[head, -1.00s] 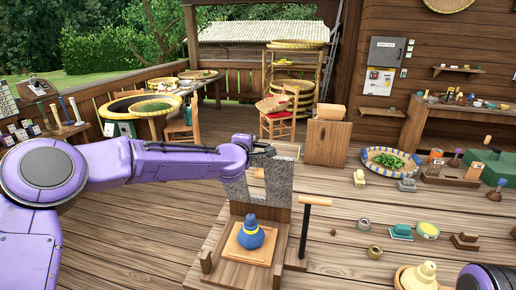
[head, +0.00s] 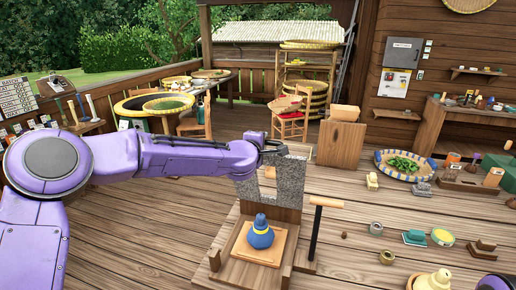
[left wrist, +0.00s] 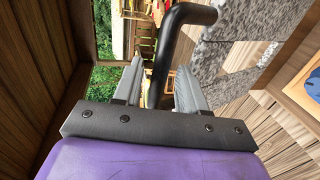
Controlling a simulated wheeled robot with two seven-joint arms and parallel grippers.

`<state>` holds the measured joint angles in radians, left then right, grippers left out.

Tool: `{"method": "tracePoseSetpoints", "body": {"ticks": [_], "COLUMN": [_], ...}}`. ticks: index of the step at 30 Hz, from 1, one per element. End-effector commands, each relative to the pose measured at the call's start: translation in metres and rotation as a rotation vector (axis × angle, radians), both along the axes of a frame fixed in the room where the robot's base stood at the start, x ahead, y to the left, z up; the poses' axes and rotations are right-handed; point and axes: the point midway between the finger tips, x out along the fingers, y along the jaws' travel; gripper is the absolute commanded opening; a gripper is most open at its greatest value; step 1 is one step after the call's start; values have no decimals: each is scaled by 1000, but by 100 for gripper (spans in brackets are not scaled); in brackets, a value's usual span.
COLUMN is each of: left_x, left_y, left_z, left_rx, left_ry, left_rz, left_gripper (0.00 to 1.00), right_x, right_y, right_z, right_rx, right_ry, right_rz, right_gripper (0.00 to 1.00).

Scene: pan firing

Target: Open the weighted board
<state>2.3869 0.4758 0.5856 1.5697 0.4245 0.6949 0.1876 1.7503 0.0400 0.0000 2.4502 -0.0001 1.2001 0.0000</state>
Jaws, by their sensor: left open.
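The weighted board is a speckled grey stone slab (head: 291,183) with a gap in its middle, standing about upright at the back of a wooden base (head: 225,262). It also shows large at the upper right of the left wrist view (left wrist: 235,50). My left gripper (head: 270,148) is at the slab's upper edge. In the left wrist view its open jaws (left wrist: 160,74) have a bent black bar (left wrist: 165,45) between them; contact is unclear. My right gripper is not seen.
A black post with a wooden crossbar (head: 315,235) stands just right of the base. Small tins and blocks (head: 414,238) lie on the floor to the right, near a blue-rimmed basket (head: 381,167). A yellowish bottle (head: 432,281) is at the lower right.

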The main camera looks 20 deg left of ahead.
Motion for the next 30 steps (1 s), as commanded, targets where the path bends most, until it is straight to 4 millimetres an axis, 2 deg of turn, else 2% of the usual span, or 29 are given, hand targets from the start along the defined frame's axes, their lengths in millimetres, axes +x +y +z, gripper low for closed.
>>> {"method": "tracePoseSetpoints", "body": {"ticks": [1,6,12,28,29,30], "left_x": [-12,-52,-81,-86,-90,-96], "left_y": [0,-2,-3,0,1,2], "left_z": [-3,8,17,20,13,-6], "left_rx": [-1,-2,-1,15,46,107], "left_ry": [-2,-4,-2,-9,-10,6], "left_rz": [-1,-1,0,18,25,30], "left_gripper": [41,41,41,41,41,41], "right_x": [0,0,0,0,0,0], "right_y": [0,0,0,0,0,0], "right_z": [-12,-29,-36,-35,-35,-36], "right_rx": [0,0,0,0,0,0], "right_ry": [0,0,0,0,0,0], "right_rz": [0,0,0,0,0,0], "right_gripper": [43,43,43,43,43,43]}}
